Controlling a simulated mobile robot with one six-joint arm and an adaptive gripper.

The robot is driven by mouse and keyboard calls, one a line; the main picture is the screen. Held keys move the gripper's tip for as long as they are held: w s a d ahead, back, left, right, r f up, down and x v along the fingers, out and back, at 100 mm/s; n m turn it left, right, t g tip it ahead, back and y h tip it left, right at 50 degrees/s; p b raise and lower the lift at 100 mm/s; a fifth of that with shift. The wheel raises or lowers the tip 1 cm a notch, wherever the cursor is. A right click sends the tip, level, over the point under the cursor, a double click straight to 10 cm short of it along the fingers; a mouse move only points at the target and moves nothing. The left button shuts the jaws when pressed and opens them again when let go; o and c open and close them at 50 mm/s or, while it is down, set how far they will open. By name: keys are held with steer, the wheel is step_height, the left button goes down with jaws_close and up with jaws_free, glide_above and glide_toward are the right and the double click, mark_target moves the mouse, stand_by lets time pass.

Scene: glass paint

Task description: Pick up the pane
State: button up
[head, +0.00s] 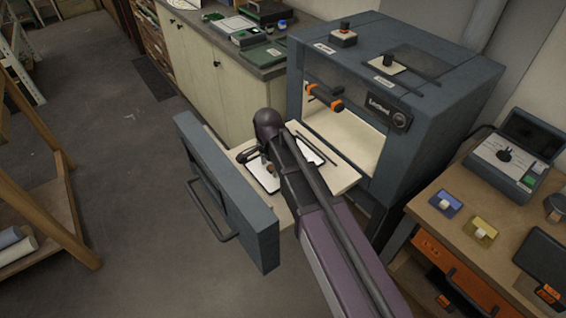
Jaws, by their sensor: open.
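A flat white pane with a dark edge (261,180) appears to lie on the pale shelf of the pulled-out kiln drawer (285,218). My arm crosses over it and hides its middle; a white part also shows right of the arm. My gripper (266,167) is small and dark, under the end of my arm and above the drawer shelf. It is open. I cannot tell whether its fingers touch the pane.
The blue-grey kiln (440,90) stands open behind the drawer. The drawer front with its handle (212,211) rises left of the shelf. A wooden bench (438,222) at right holds a blue tile (439,196) and a yellow tile (471,236).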

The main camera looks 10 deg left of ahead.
stand_by(0.4)
jaws_close()
steer(key=shift+r, duration=0.1)
step_height(320, 180, up, 10)
steer(key=p, duration=1)
stand_by(1.0)
step_height(320, 180, up, 3)
steer(key=p, duration=0.3)
stand_by(0.3)
stand_by(0.4)
